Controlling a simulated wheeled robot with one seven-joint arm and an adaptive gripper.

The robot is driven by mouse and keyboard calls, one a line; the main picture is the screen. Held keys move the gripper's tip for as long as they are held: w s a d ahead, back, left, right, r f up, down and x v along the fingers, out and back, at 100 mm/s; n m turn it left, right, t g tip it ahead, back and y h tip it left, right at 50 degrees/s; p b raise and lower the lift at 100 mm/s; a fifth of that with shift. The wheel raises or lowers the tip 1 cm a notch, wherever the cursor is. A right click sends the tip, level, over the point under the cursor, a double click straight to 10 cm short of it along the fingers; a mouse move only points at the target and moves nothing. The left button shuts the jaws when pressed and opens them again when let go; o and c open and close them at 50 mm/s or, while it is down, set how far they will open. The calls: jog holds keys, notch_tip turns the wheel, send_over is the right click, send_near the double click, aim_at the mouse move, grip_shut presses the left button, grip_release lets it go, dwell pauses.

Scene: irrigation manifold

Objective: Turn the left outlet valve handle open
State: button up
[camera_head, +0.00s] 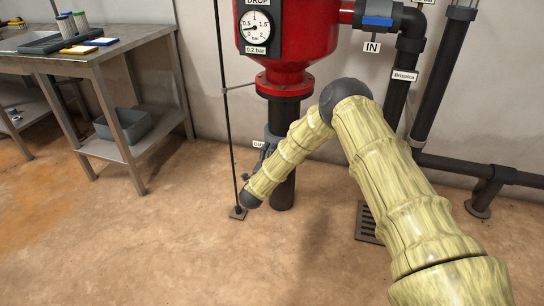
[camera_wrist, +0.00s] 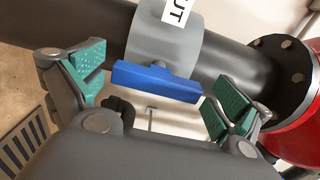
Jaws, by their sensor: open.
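In the wrist view the blue valve handle (camera_wrist: 156,82) is a flat bar on a grey valve body (camera_wrist: 182,40) set in a dark pipe. The bar lies roughly along the pipe. A white label (camera_wrist: 180,10) above it is cut off and shows "UT". My gripper (camera_wrist: 160,76) is open, with one green-padded finger beyond each end of the handle. I see no clear contact. In the head view my arm hides most of the gripper and this handle, in front of the black pipe (camera_head: 283,185) below the red tank.
The red tank (camera_head: 290,35) with a gauge (camera_head: 256,27) stands above. Another blue handle (camera_head: 377,21) sits by the "IN" label (camera_head: 371,47). A thin dark rod (camera_head: 227,110) stands left of the pipe. A metal table (camera_head: 95,55) is at left; floor between is clear.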

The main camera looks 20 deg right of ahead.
jog(key=v, duration=1)
jog(key=shift+a, duration=0.1)
jog(key=s+a+f+n+g+y, duration=0.2)
jog(key=s+f+n+g+y, duration=0.15)
jog(key=s+f+n, duration=0.5)
jog(key=s+a+f+n+g+y, duration=0.2)
jog(key=s+f+n+y, duration=0.35)
jog(key=s+f, duration=0.55)
jog(key=s+d+n+g, duration=0.2)
jog(key=s+n+g, duration=0.1)
jog(key=s, duration=0.9)
jog(key=s+d+n+g+y, duration=0.1)
jog(key=s+d+n+g, duration=0.2)
jog(key=s, duration=0.8)
jog(key=s+d+n+g, duration=0.1)
jog(key=s+n+g, duration=0.25)
jog(key=s, duration=0.85)
notch_tip(320, 180, up, 35)
jog(key=p, duration=3.5)
jog(key=shift+d+n, duration=0.25)
jog(key=shift+n, duration=0.1)
jog(key=shift+s+f, duration=0.15)
